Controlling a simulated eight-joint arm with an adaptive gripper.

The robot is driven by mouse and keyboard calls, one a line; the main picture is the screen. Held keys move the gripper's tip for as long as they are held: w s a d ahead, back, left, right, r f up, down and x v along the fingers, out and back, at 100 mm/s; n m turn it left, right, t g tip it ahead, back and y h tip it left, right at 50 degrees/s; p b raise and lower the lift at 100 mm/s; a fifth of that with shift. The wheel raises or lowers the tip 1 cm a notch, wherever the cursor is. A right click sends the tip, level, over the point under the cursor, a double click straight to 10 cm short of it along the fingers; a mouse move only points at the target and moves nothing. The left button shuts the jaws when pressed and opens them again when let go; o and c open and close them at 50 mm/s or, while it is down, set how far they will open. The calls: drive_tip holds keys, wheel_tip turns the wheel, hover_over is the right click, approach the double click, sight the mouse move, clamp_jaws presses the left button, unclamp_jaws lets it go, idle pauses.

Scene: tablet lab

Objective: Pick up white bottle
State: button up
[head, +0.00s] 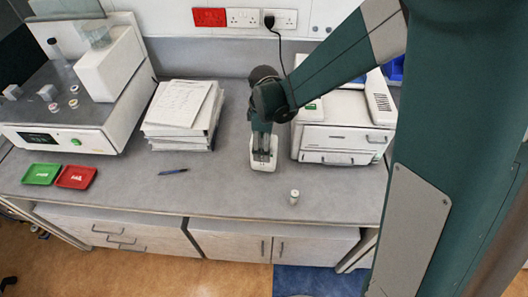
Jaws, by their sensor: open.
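A small white bottle (294,197) stands upright on the grey bench near its front edge, right of centre. My gripper (263,156) is open and points down, to the left of the bottle and farther back. The gripper is apart from the bottle. A low white object (257,167) shows directly behind and around my fingertips. I cannot tell whether the fingers touch it, and the gripper hides part of it.
A white machine (343,138) stands to the right. A paper stack (181,105) is left of my gripper. A pen (173,171), a green tray (41,174) and a red tray (76,177) lie further left. A larger device (85,135) fills the left side. Bench around the bottle is clear.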

drive_tip(key=shift+f, duration=1.55)
drive_tip(key=shift+c, duration=0.7)
drive_tip(key=c, duration=1.5)
drive_tip(key=shift+r, duration=0.15)
drive_tip(key=shift+c, duration=0.2)
drive_tip(key=shift+r, duration=4.9)
